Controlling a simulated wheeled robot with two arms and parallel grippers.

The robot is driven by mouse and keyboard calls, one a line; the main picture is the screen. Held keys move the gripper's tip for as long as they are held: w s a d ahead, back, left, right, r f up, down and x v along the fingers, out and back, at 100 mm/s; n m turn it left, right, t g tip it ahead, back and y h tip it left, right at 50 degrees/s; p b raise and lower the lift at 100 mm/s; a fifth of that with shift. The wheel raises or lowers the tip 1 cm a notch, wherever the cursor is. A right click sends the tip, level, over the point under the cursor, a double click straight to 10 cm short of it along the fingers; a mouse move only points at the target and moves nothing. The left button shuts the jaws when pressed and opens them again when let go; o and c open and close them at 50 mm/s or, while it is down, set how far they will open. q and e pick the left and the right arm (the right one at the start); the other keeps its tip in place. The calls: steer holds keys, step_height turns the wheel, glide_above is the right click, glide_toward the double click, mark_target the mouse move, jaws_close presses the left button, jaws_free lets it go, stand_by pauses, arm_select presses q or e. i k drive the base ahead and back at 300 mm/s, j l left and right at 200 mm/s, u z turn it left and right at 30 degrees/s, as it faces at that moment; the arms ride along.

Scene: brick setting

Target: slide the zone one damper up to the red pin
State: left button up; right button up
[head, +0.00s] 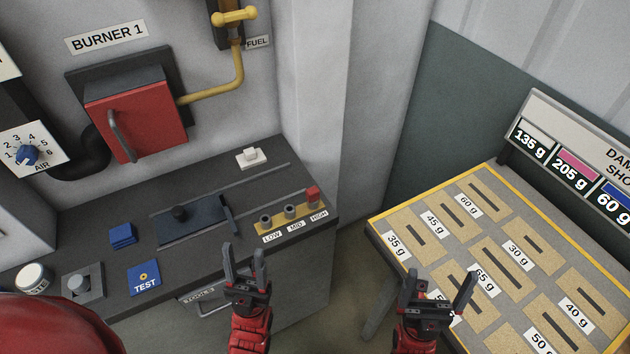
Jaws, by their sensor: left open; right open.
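The red pin (312,192) stands at the HIGH end of that strip, apart from the plate. My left gripper (244,252) is open and empty in front of the bench, below and right of the plate. My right gripper (440,280) is open and empty, in front of the slotted board at the right.
A white switch block (248,158) sits behind the rails. The red burner door (137,118) is above. A slotted board (480,235) stands right.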

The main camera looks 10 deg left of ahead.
mark_target(181, 222)
steer(key=u, duration=1.2)
